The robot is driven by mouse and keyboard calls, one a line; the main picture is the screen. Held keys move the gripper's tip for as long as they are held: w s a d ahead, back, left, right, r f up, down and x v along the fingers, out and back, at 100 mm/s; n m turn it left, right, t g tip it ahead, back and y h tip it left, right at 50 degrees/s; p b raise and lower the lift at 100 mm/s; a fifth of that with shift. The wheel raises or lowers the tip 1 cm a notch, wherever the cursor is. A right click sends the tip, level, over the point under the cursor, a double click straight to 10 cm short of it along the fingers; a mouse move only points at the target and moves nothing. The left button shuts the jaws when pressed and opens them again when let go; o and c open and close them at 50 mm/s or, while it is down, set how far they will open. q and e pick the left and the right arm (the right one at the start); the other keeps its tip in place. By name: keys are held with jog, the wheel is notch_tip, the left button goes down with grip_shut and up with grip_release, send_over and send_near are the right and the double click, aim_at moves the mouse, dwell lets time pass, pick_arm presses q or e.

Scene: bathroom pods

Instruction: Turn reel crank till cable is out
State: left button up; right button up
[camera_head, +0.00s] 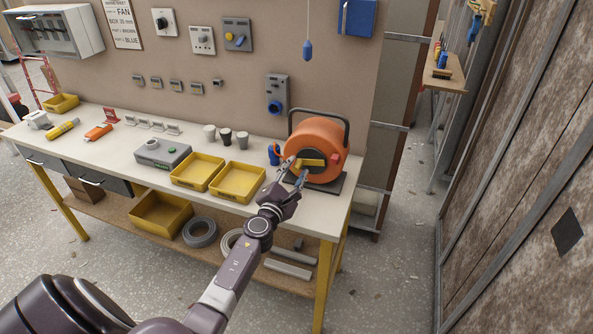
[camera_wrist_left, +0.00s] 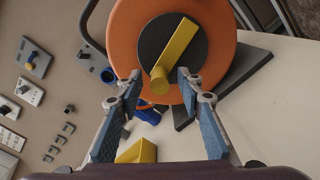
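An orange cable reel (camera_head: 315,142) stands on a dark base plate at the right end of the workbench, under a dark carrying handle. Its crank is a yellow bar with a round knob (camera_wrist_left: 160,78) on a dark hub; the crank (camera_head: 311,162) also shows in the head view. My left gripper (camera_head: 291,172) is at the reel's front, fingers apart. In the left wrist view its open fingertips (camera_wrist_left: 158,78) lie either side of the knob, with gaps visible; I cannot tell whether they touch it. A blue item (camera_wrist_left: 147,113) sits beside the reel. My right gripper is not in view.
Two yellow bins (camera_head: 237,182) and a grey box (camera_head: 162,153) stand left of the reel. Small cups (camera_head: 226,136) are behind the bins. A wall panel with switches and sockets rises behind the bench. Cable coils lie on the lower shelf.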

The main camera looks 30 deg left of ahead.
pick_arm(q)
jog(key=shift+w+a, duration=0.1)
jog(key=shift+w, duration=0.25)
grip_shut()
jog(key=shift+f, duration=0.1)
